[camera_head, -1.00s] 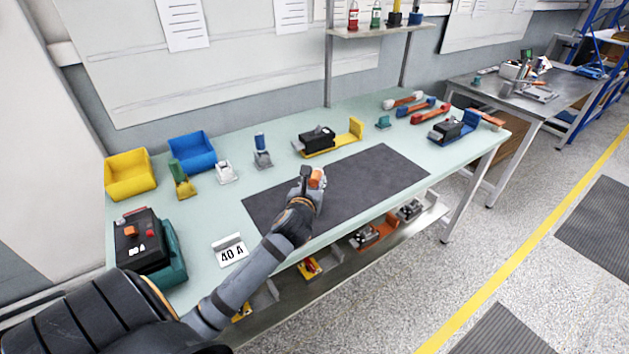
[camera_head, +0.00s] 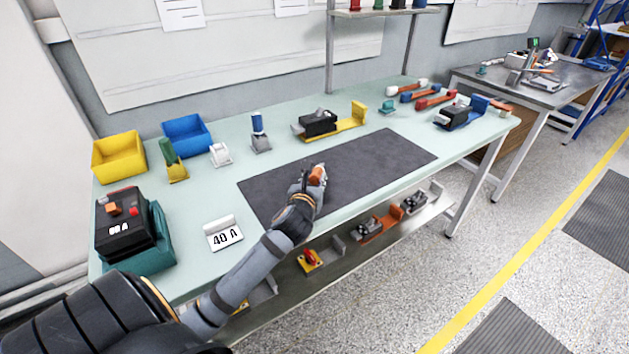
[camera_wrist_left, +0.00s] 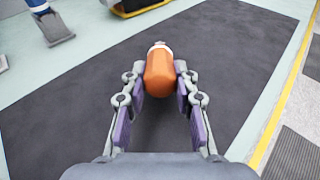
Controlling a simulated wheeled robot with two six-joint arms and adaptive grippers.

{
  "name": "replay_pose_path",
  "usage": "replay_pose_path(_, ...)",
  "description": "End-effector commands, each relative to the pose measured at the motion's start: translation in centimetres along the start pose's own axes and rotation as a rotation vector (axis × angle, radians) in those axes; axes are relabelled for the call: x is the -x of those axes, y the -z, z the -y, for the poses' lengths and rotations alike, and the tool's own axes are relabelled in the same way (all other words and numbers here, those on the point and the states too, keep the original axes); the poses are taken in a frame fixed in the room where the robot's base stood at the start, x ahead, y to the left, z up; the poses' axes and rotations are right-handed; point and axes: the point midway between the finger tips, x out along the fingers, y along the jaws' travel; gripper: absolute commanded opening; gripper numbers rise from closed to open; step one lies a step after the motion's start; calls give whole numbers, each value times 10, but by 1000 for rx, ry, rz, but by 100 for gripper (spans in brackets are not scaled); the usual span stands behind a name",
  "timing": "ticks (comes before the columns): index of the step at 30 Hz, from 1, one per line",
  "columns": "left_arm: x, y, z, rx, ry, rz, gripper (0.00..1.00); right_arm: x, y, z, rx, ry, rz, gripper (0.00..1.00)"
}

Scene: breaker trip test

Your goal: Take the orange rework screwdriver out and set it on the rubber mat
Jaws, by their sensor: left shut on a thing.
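My left gripper (camera_head: 316,180) is over the dark rubber mat (camera_head: 383,160) on the pale green bench. It is shut on the orange screwdriver (camera_head: 317,176), of which mostly the orange handle shows. In the left wrist view the orange handle (camera_wrist_left: 160,75) is between the two finger tips, with a pale collar at its far end. The mat (camera_wrist_left: 235,50) lies beneath it; I cannot tell whether the screwdriver touches it. The shaft is hidden. My right gripper is not in view.
A black breaker on a yellow stand (camera_head: 318,124) is behind the mat. Blue (camera_head: 188,136) and yellow (camera_head: 119,158) bins stand at the back left. Much of the mat is bare.

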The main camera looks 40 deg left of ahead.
Motion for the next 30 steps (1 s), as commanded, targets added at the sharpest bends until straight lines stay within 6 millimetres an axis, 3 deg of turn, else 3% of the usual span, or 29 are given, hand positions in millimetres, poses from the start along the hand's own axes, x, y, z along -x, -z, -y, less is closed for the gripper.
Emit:
replay_pose_path(1, 0, -1, 0, 0, 0, 1, 30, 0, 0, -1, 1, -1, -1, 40)
replay_pose_path(7, 0, 0, 0, 0, 0, 1, 55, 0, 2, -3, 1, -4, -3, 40)
replay_pose_path(17, 4, 0, 0, 0, 0, -1, 55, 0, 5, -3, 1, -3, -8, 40)
replay_pose_path(24, 48, 1, 0, 1, 2, -1, 55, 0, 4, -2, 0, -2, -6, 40)
replay_pose_path(30, 72, 1, 0, 1, 1, -1, 55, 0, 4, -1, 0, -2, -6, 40)
